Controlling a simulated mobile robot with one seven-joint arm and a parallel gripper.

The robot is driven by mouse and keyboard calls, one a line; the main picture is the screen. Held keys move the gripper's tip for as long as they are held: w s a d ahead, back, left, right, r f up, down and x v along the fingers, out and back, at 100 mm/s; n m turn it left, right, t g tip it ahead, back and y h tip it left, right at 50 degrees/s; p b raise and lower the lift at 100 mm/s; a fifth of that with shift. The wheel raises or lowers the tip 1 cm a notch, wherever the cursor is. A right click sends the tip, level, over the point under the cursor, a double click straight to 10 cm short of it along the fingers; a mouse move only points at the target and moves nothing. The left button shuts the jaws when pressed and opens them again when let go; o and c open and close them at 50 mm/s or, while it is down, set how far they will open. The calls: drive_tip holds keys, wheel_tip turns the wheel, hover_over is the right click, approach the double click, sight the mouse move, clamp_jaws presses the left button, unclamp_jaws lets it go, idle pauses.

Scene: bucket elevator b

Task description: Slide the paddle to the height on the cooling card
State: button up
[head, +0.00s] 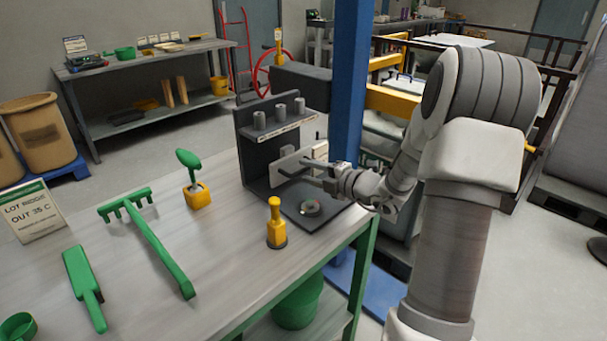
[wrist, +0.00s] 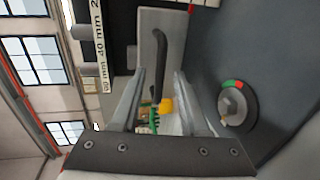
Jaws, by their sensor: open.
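A dark grey stand (head: 250,160) on the bench carries a pale upright plate (head: 287,163), which looks like the paddle. In the wrist view, the pale plate (wrist: 152,30) has a dark bent handle (wrist: 155,68). My gripper (head: 302,173) is open beside the plate. In the wrist view, the handle shows between its two fingers (wrist: 160,85), with no grip seen. A scale (wrist: 98,40) reads 60 mm and 40 mm, its other end cut off.
A round dial (head: 311,207) with red and green marks sits on the stand's base. Three grey cylinders (head: 279,111) stand on the shelf. A yellow bottle-like piece (head: 276,224), a yellow block with green paddle (head: 197,192) and a green rake (head: 150,235) occupy the bench.

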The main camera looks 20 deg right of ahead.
sight(296, 166)
drive_tip(key=shift+x, duration=1.15)
clamp_jaws()
idle(0.6)
